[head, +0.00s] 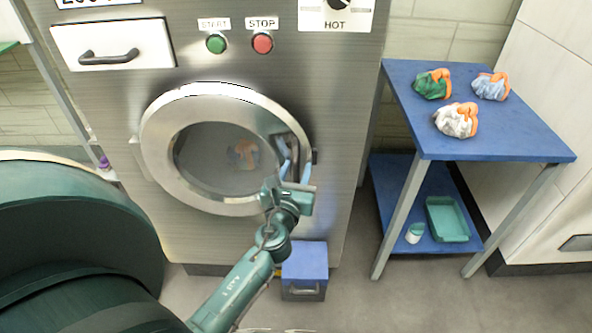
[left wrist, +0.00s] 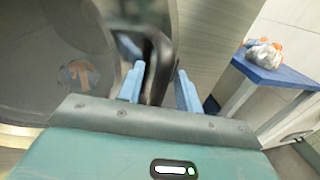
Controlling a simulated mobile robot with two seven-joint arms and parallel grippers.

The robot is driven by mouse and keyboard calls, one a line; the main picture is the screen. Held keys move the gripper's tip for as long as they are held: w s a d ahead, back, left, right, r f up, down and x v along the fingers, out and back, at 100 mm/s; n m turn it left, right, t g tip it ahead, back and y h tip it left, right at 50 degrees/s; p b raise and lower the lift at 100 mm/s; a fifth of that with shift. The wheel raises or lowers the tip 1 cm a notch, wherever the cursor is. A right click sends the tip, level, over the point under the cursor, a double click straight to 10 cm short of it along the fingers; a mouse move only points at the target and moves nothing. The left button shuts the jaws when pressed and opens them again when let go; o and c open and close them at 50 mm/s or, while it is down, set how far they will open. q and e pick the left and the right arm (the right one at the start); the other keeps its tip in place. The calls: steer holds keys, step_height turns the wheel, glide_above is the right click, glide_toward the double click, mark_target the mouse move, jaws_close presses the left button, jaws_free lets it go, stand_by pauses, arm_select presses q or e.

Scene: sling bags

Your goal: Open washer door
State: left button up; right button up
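The washer door (head: 160,150), a round silver ring with dark glass, is closed on the steel washer front. Its dark bar handle (head: 303,152) is at the door's right edge. In the left wrist view the handle (left wrist: 158,65) shows between the blue fingers. My left gripper (head: 295,170) is at the handle, with its fingers apart on either side of it and a gap visible by the right finger (left wrist: 187,92). Contact cannot be told. An orange and bluish bundle (head: 243,153) shows behind the glass. My right gripper is in neither view.
Green (head: 215,44) and red (head: 262,43) buttons sit above the door. A blue table (head: 400,75) at right holds several cloth bundles, with a green tray (head: 447,218) on its lower shelf. A blue box (head: 305,262) stands on the floor below the door.

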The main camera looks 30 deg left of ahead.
arm_select(q)
jaws_close()
stand_by(0.3)
steer(key=shift+s, duration=0.1)
